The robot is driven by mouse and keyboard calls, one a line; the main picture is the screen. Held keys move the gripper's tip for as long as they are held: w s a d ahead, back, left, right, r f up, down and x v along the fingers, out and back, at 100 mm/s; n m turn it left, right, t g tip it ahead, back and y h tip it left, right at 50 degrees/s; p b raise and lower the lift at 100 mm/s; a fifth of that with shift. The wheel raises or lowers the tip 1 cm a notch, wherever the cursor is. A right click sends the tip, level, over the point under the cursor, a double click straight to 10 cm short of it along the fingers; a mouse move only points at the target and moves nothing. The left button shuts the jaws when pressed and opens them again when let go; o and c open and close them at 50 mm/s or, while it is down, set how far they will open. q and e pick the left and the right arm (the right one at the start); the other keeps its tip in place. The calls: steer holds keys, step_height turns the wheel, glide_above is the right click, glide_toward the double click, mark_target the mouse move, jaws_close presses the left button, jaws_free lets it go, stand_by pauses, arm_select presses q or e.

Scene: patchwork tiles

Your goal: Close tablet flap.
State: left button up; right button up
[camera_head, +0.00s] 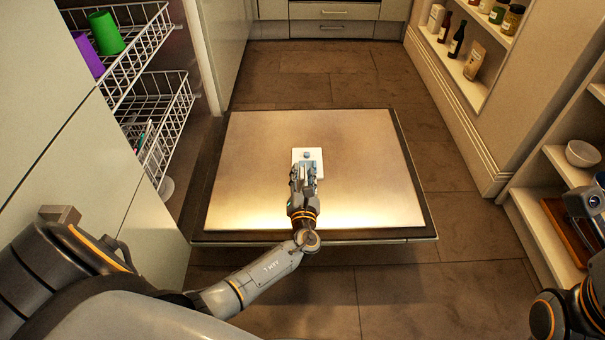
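A white tablet dispenser (315,155) with a small grey round part sits in the middle of the inner face of the lowered metal door (250,165). My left gripper (304,172) is right at the near side of the dispenser, its fingers pointing away from me. A narrow gap with white in it shows between the two fingers. The fingers hide the near part of the dispenser, so I cannot tell the flap's position or whether they touch it. My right arm is at the lower right edge; its fingertips are not visible.
Wire racks (158,95) at the left hold a green cup (106,33) and a purple cup (88,55). Tiled floor (430,290) around the door is clear.

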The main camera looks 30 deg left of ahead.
mark_target(303, 179)
arm_select(q)
steer(key=v, duration=0.7)
steer(key=shift+s, duration=0.1)
